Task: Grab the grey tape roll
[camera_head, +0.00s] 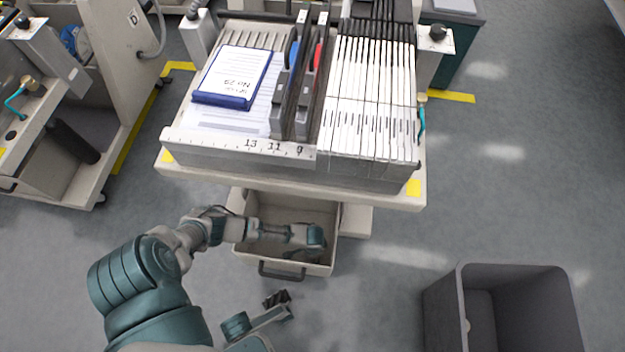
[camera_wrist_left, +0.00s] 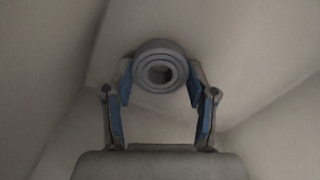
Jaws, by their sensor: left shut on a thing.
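The grey tape roll (camera_wrist_left: 158,51) is in the left wrist view, a thick ring with its open centre facing the camera. My left gripper (camera_wrist_left: 160,76) is shut on it, with one blue-padded finger against each side. In the head view my left arm reaches into the beige open bin (camera_head: 334,222) under the trolley. The roll cannot be made out there, and the left fingertips are mostly hidden by the wrist. What looks like my right gripper (camera_head: 278,298) is dark and small in front of the bin; its opening is unclear.
The bin has a dark front handle (camera_head: 281,272). A grey open container (camera_head: 515,272) stands at lower right. Another trolley (camera_head: 60,165) is at left. Floor between is clear.

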